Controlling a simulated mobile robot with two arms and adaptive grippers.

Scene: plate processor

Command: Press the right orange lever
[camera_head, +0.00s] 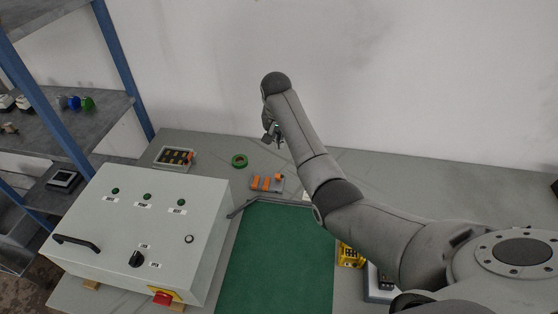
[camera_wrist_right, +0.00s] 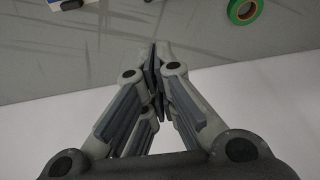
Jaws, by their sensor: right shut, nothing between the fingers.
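A small grey block (camera_head: 284,186) with orange levers sits on the table behind the green mat. The right orange lever (camera_head: 279,177) is at its right end, and other orange levers (camera_head: 256,182) are to its left. My right gripper (camera_head: 270,135) hangs from the raised right arm, above and beyond the block in the head view, apart from the levers. In the right wrist view its fingers (camera_wrist_right: 158,78) are closed together with nothing between them. The orange levers cannot be made out in that view. My left gripper is not in view.
Green tape (camera_head: 239,161) lies behind the levers; it also shows in the right wrist view (camera_wrist_right: 244,10). A grey control box (camera_head: 150,225) stands left of the green mat (camera_head: 275,255). A tray (camera_head: 174,158) is at back left. A yellow item (camera_head: 350,256) is beside my right arm.

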